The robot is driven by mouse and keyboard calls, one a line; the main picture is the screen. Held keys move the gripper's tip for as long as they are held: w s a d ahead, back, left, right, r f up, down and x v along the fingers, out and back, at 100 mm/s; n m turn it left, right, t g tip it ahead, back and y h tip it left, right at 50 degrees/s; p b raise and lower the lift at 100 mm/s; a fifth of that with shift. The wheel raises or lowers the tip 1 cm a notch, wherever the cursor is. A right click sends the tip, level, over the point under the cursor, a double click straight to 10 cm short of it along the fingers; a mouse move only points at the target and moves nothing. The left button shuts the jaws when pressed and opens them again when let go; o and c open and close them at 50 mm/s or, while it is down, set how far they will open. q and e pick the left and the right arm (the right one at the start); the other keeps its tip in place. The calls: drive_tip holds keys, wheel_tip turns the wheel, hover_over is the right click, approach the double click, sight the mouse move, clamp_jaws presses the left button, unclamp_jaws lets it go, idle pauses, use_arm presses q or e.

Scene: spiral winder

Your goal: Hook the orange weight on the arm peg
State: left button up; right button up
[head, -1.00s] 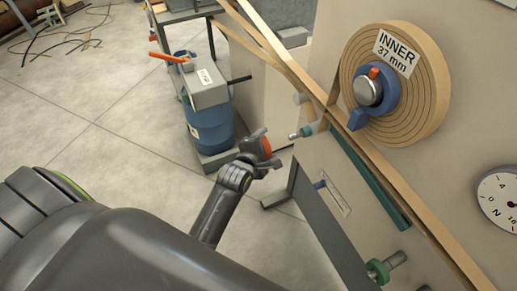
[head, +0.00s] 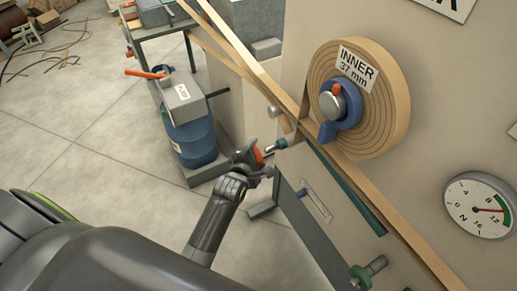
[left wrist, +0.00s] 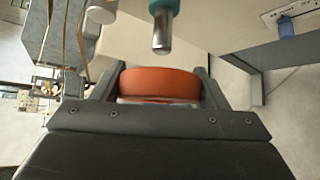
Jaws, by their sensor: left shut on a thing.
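The orange weight (left wrist: 160,85) is a round disc held between the two fingers of my left gripper (left wrist: 155,92) in the left wrist view. In the head view my left gripper (head: 256,162) is shut on it, and only a sliver of the orange weight (head: 259,156) shows. The arm peg (head: 276,147) is a short metal pin with a teal base, sticking out from the winder just right of the weight. In the left wrist view the peg (left wrist: 162,30) points toward the weight, with a gap between them. My right gripper is not in view.
A wound roll (head: 385,115) labelled INNER 37 mm sits on the machine panel, with a tan strip (head: 235,45) running diagonally past it. A dial gauge (head: 480,205) is at right. A blue drum (head: 193,142) stands on the floor behind the gripper.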

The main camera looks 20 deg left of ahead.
sight(275, 149)
use_arm(q)
drive_tip(key=shift+w+d, duration=0.15)
drive_tip(key=shift+w+d+b, duration=0.75)
drive_tip(key=shift+w+b, duration=0.2)
drive_tip(key=shift+b, duration=0.05)
drive_tip(key=shift+w+d+b, duration=0.95)
drive_tip(key=shift+w, duration=0.25)
drive_tip(key=shift+w+d+b, duration=0.35)
drive_tip(key=shift+w+d, duration=0.05)
drive_tip(key=shift+w, duration=0.2)
drive_tip(key=shift+f, duration=0.2)
